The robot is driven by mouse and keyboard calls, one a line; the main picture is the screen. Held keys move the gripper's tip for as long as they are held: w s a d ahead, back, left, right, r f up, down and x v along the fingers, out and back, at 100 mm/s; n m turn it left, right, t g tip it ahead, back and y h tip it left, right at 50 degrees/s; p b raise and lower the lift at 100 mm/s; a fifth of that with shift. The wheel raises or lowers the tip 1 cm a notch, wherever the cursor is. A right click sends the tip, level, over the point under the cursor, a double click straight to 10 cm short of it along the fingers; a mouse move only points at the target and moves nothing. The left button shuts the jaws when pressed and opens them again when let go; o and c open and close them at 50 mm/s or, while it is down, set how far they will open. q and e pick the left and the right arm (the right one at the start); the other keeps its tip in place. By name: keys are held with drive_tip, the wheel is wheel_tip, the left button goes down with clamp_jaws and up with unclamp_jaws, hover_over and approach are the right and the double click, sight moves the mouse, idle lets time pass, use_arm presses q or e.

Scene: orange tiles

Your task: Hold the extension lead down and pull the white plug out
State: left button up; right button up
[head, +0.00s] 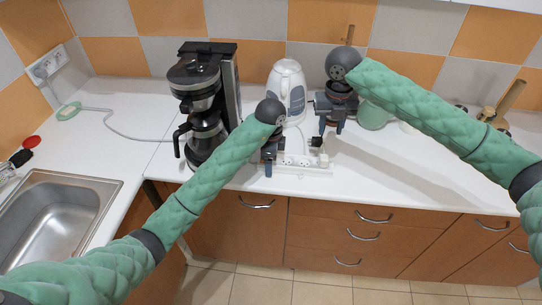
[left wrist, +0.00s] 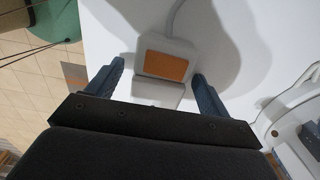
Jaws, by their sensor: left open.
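The white extension lead (head: 306,170) lies on the counter near its front edge, with its sockets facing up. In the left wrist view its end with an orange switch (left wrist: 165,66) and a grey cord lies between my left fingers. My left gripper (head: 274,162) is open, at the left end of the lead; it also shows in the left wrist view (left wrist: 160,82). My right gripper (head: 330,130) points down above and behind the lead's right part, its fingers apart and empty. A dark plug (head: 316,142) is near the right fingertips. I cannot pick out the white plug clearly.
A coffee maker (head: 203,105) stands left of the lead, and a white kettle (head: 287,88) stands behind it. A green round object (head: 373,115) is beyond my right gripper. The sink (head: 62,215) is at the left. The counter at the right front is clear.

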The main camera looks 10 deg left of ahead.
use_arm(q)
drive_tip(key=shift+c, duration=0.4)
drive_tip(key=c, duration=1.2)
idle(0.7)
